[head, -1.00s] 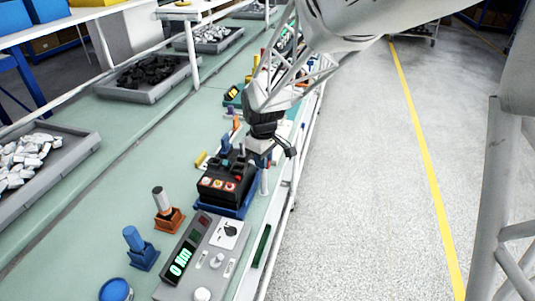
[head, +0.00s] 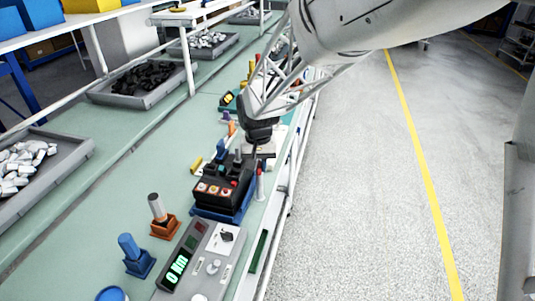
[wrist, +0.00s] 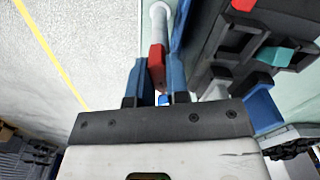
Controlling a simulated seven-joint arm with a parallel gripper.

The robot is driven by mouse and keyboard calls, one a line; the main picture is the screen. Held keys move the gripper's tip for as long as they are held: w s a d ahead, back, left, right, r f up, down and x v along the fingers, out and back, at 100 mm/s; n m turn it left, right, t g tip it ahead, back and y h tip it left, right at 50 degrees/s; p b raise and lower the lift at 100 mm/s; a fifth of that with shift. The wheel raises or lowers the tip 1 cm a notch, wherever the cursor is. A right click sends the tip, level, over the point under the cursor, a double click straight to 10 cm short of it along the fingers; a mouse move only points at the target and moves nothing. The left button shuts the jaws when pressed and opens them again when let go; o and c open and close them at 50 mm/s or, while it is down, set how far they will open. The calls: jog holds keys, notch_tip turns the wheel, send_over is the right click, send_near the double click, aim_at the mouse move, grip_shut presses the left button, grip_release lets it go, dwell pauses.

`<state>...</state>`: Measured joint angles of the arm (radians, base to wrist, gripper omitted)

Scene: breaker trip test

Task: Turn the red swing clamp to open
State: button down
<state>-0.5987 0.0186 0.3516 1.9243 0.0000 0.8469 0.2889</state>
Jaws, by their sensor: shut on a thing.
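The red swing clamp (wrist: 156,66) shows in the wrist view as a short red bar beside a pale round post (wrist: 159,18). My gripper (wrist: 156,92) has its two blue fingers on either side of the red bar, shut on it. In the head view my gripper (head: 260,153) is at the right rear corner of the black breaker unit (head: 222,186). The unit sits in a blue fixture (head: 225,216) and has several coloured buttons on its front.
A grey meter with a green display (head: 177,269) stands in front of the unit. An orange holder (head: 165,228) and a blue holder (head: 140,264) stand to the left. Grey trays (head: 50,185) line the bench's left side. Open floor lies to the right.

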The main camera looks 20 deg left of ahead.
aim_at(259, 164)
jog(key=shift+m, duration=1.8)
jog(key=c, duration=1.1)
grip_release()
jog(key=shift+r, duration=3.9)
